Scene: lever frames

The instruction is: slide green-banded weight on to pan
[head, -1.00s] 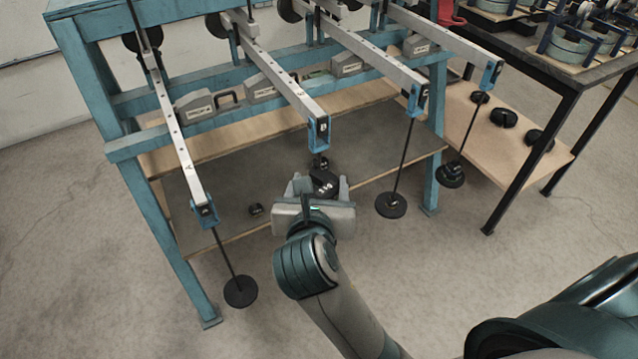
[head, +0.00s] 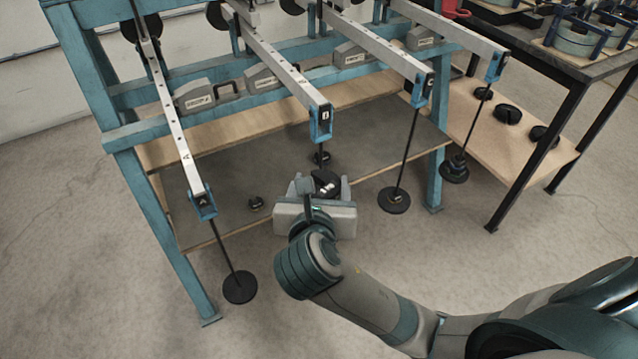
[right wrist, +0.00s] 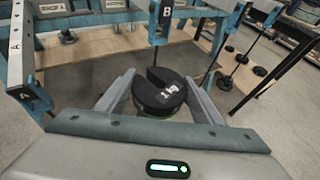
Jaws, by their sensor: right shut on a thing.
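My right gripper (head: 326,186) is shut on a black slotted weight (head: 326,182), held level above the floor at the front edge of the rack's shelf. In the right wrist view the weight (right wrist: 158,92) has a white mark on top, a slot pointing away from me and a green band low on its side. Lever B's end block (head: 321,123) is just beyond, with a thin rod hanging from it. The rod (right wrist: 155,58) goes down behind the weight. The pan under B is hidden by the weight and gripper. My left gripper is out of view.
Hanging pans show under lever A (head: 240,287), lever C (head: 394,200) and lever D (head: 454,172). D's pan carries weights. A small dark weight (head: 256,203) lies on the grey shelf (head: 215,180). Blue rack posts (head: 165,230) stand left and right. More weights (head: 507,114) lie on the right-hand shelf.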

